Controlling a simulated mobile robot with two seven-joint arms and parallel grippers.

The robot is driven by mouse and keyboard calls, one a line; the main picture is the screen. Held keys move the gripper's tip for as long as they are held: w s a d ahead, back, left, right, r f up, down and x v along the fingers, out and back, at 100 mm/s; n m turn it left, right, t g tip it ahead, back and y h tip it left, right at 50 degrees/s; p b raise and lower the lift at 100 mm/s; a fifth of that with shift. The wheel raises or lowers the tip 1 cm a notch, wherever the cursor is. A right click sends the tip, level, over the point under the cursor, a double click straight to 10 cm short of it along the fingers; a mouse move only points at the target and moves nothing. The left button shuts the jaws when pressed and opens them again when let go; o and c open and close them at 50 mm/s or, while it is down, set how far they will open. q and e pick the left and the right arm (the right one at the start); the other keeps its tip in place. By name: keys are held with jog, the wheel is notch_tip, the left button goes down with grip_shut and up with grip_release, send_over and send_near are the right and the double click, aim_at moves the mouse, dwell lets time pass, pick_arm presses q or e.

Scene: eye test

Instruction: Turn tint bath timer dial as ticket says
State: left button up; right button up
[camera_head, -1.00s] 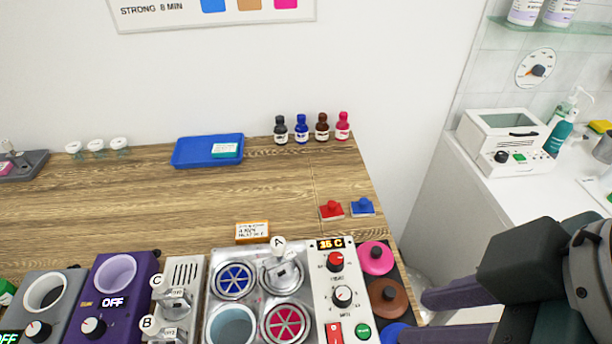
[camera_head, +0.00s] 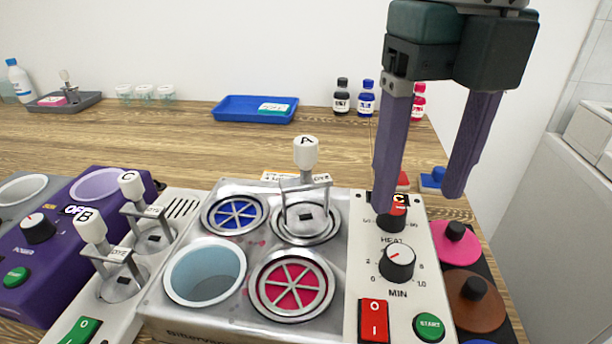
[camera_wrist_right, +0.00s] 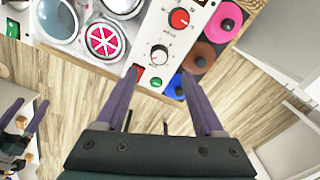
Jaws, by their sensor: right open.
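The timer dial (camera_head: 397,262), a black knob with a white face marked MIN, is on the white control panel of the tint bath (camera_head: 157,317). It also shows in the right wrist view (camera_wrist_right: 160,54). I cannot read its setting surely. My right gripper (camera_head: 420,203) is open and empty, above and behind the dial, its fingers partly covering the display and the HEAT dial (camera_head: 391,222). An orange-edged ticket (camera_head: 276,176) lies behind the bath, mostly hidden and unreadable.
A red switch (camera_head: 373,320) and green START button (camera_head: 429,326) sit just below the dial. Pink and brown lids (camera_head: 452,250) lie to the right. Bottles and a blue tray (camera_head: 232,108) are behind.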

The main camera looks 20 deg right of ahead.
aim_at(400, 254)
notch_tip(400, 254, down, 9)
jog(key=shift+r+b, duration=0.2)
jog(key=shift+b, duration=0.3)
grip_shut()
dwell(0.4)
